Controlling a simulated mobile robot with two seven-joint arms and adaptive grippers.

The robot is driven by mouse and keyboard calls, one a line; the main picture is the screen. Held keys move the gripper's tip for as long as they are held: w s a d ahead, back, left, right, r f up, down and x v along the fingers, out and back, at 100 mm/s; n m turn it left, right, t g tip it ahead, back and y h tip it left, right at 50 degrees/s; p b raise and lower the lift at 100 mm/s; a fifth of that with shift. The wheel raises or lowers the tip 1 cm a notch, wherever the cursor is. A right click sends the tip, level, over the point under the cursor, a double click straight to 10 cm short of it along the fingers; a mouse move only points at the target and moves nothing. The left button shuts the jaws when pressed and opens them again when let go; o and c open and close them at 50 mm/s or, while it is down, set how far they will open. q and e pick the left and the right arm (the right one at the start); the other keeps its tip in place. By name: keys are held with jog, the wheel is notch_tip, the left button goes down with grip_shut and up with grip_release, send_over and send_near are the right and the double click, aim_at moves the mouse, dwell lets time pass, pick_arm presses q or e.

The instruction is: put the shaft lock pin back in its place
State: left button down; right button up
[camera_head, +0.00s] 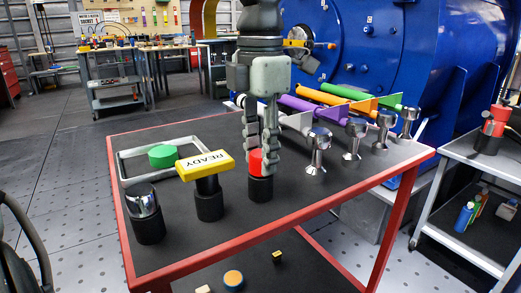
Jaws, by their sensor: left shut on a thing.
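My left gripper (261,162) comes down from the top over the red-edged table and is shut on a red piece (255,161). This red piece, which I take to be the shaft lock pin, sits at the top of a black cylindrical holder (260,189). The fingers hide part of the red piece, and I cannot tell whether it is seated in the holder or just above it. My right gripper is not in view.
The table (190,258) also bears a yellow READY sign (205,163), a chrome-topped black cylinder (144,213), a tray frame (133,164) with a green piece (162,156), and several chrome posts (318,150) with coloured bars. A blue motor (370,45) stands behind.

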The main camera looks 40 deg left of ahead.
pick_arm(q)
jog(key=c, duration=1)
grip_release()
notch_tip(320, 180, up, 12)
